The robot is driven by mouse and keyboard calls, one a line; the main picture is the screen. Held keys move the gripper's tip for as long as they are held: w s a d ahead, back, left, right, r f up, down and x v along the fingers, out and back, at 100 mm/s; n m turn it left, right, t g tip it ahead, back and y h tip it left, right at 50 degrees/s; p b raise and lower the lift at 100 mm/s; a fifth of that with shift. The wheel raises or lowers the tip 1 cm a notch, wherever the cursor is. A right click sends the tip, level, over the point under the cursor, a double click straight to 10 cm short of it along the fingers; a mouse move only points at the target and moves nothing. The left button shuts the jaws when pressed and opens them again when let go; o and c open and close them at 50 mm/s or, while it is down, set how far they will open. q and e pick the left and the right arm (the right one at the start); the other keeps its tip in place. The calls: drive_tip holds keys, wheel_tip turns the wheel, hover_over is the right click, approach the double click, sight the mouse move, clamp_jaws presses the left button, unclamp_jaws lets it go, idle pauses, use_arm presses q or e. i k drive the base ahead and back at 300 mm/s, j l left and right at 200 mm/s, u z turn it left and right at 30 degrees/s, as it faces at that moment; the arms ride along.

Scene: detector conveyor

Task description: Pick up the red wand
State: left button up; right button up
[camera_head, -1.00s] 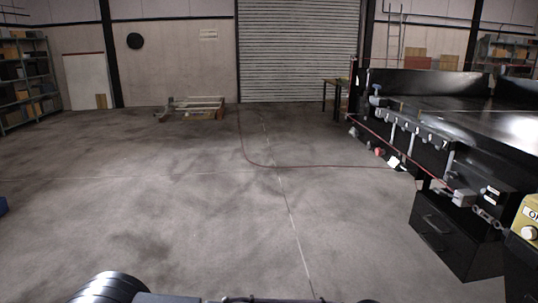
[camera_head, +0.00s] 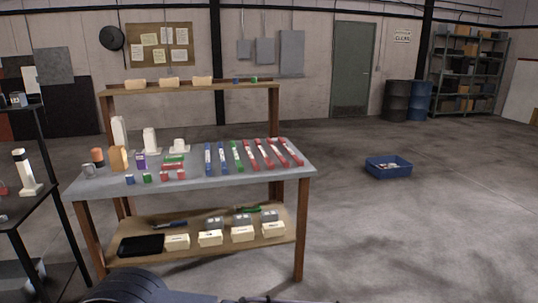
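Several red wands with white labels lie side by side on the right part of a grey-topped table; one is this red wand (camera_head: 263,153), and the rightmost red wand (camera_head: 291,151) lies nearest the table's right edge. Left of them lie a green wand (camera_head: 236,156) and two blue wands, one of them this blue wand (camera_head: 208,159). The table (camera_head: 240,178) stands ahead and left. Neither gripper shows; only dark parts of my own body appear at the bottom edge.
Small boxes and bottles stand on the table's left part. Its lower shelf (camera_head: 205,255) holds several pale boxes and a black tray (camera_head: 141,246). A black rack (camera_head: 62,215) stands close at left. A blue bin (camera_head: 388,168) sits on open floor at right.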

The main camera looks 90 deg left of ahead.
sight(256, 166)
drive_tip(key=u, duration=3.05)
drive_tip(key=z, duration=5.45)
drive_tip(key=u, duration=5.4)
